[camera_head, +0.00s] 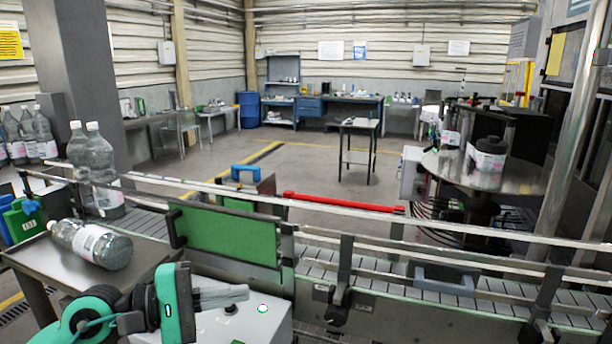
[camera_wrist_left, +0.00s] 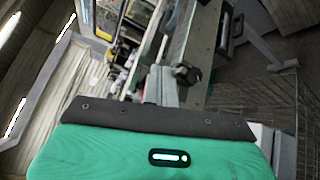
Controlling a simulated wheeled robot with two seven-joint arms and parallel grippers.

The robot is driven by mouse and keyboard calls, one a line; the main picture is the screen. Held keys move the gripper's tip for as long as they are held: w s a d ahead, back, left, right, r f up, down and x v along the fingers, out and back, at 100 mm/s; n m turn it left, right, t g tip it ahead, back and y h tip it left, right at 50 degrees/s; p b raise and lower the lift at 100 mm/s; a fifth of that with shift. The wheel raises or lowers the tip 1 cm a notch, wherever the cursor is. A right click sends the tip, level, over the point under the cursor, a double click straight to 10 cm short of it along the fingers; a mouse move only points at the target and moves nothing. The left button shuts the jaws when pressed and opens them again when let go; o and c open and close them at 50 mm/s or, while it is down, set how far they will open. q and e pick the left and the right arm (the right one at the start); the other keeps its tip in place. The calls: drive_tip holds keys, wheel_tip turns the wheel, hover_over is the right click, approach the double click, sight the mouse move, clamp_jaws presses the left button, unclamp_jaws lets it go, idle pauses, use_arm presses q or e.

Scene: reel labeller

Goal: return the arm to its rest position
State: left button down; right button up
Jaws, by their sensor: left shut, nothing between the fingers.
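My left gripper (camera_head: 243,293) is low in the head view, on a teal and black arm that comes in from the bottom left. Its grey fingers are shut with nothing between them and point right, above a light grey box (camera_head: 275,322) in front of the conveyor. In the left wrist view, the teal wrist housing (camera_wrist_left: 155,155) fills the lower part, and the grey fingers (camera_wrist_left: 160,85) show beyond it. My right gripper is not in view.
A labelled bottle (camera_head: 95,245) lies on a small metal table (camera_head: 140,262) at the left. The conveyor (camera_head: 385,268), with rails and a green panel (camera_head: 228,235), runs across in front. Bottles (camera_head: 104,180) stand on it at left. A round turntable (camera_head: 450,172) is at right.

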use_arm(q)
drive_tip(key=w+a+f+n+t+y, duration=0.1)
drive_tip(key=a+n+t+y, duration=0.5)
drive_tip(key=n, duration=1.1)
drive_tip(key=w+a+n+t+y, duration=0.1)
drive_tip(key=a+n+t+y, duration=0.1)
drive_tip(key=n+t, duration=1.2)
drive_tip(key=s+a+f+n+g+y, duration=0.25)
drive_tip(key=f+n+g+y, duration=0.25)
drive_tip(key=f+n, duration=0.45)
drive_tip(key=s+a+f+n+g+y, duration=0.1)
drive_tip(key=a+f+n+g+y, duration=0.35)
drive_tip(key=f+n, duration=0.5)
drive_tip(key=s+d+f+n+g+h, duration=0.1)
drive_tip(key=s+d+f+n+g, duration=0.1)
drive_tip(key=s+f+n+g, duration=0.55)
drive_tip(key=s+d+f+n+g+h, duration=0.15)
drive_tip(key=s+f+n+g, duration=0.35)
drive_tip(key=s+f, duration=0.6)
drive_tip(key=s+f+g+y+b, duration=0.1)
drive_tip(key=s+f+g+b, duration=0.15)
drive_tip(key=f, duration=2.85)
drive_tip(key=s+a+f, duration=0.3)
drive_tip(key=s+f, duration=1.6)
drive_tip(key=f, duration=0.2)
drive_tip(key=shift+s+f+m+b, duration=0.2)
drive_tip(key=shift+s+m+b, duration=0.2)
drive_tip(key=shift+m+b, duration=0.05)
